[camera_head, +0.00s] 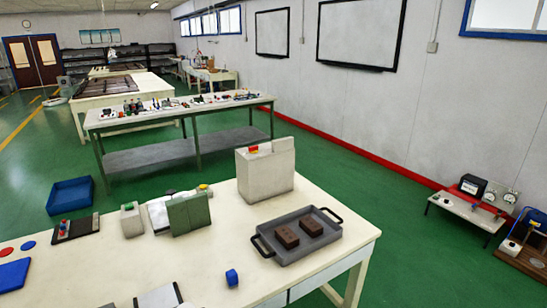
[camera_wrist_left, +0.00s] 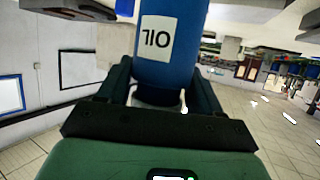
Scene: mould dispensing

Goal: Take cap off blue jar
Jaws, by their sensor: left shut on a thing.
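The blue jar (camera_wrist_left: 171,45) fills the upper middle of the left wrist view, with a white "OIL" label (camera_wrist_left: 157,38). The label and the room behind appear upside down there, so the jar seems to stand upright in the room. My left gripper (camera_wrist_left: 158,75) has one finger on each side of the jar's label-top end and is shut on it. A dark part, which may be the cap (camera_wrist_left: 158,97), shows at that end between the fingers, partly hidden. My right gripper is in neither view.
On the table (camera_head: 345,210) in the head view are a grey tray (camera_head: 300,258) with two brown blocks, a beige box (camera_head: 265,175), a green-faced block (camera_head: 188,213) and a small blue item (camera_head: 232,277). The tabletop between box and blue item is mostly clear.

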